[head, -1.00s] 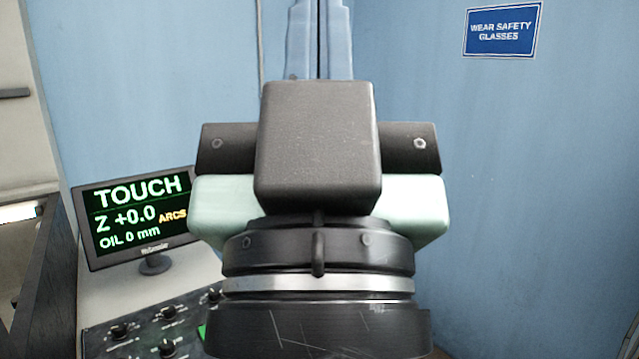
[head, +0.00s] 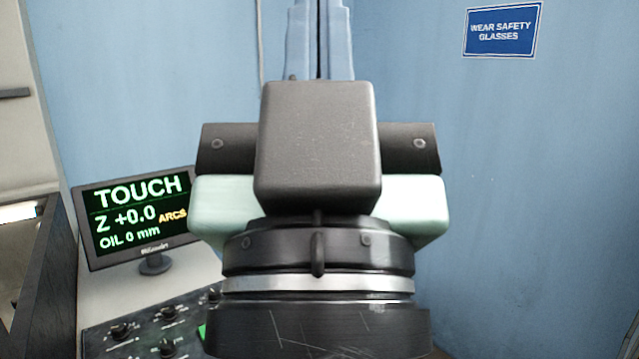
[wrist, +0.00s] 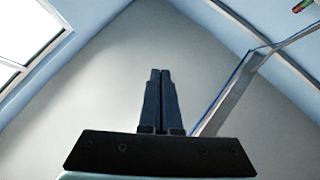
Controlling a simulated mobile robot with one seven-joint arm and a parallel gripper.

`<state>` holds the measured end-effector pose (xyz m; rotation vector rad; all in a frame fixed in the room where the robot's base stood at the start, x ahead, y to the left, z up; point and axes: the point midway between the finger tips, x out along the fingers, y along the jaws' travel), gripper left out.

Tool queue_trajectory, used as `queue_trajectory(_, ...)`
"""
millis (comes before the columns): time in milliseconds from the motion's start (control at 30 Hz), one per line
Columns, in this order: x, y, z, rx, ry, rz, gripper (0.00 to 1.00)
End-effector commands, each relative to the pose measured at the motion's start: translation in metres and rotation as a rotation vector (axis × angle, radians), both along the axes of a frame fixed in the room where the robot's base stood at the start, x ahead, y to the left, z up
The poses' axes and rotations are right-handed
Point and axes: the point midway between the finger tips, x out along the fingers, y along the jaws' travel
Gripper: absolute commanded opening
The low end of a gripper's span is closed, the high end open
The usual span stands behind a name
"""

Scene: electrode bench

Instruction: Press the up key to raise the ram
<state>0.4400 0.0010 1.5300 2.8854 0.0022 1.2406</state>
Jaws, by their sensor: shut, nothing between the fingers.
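My gripper (head: 319,35) points upward in the head view, in front of the blue wall. In the wrist view its two dark fingers (wrist: 160,80) stand side by side, shut, with nothing between them. The control panel (head: 140,325) is at the lower left of the head view, well below my gripper. Several black knobs show on it. A small green patch (head: 202,332) shows at the edge of my arm; I cannot tell what it is. I cannot make out the up key; my arm hides part of the panel. The ram is not recognisable in either view.
A monitor (head: 138,217) left of my arm reads "TOUCH", "Z +0.0", "ARCS" and "OIL 0 mm". A dark-walled tank or cabinet (head: 45,275) stands at the far left. A blue safety-glasses sign (head: 503,29) hangs on the right wall. The space right of my arm looks clear.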

Motion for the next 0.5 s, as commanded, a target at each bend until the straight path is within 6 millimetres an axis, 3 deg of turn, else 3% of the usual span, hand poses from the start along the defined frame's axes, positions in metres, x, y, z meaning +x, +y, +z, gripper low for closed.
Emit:
queue_trajectory(367,0.001,0.000,-0.001,0.001,0.004,-0.001,0.00)
queue_trajectory(500,0.018,-0.002,-0.018,0.010,0.048,-0.011,0.00)
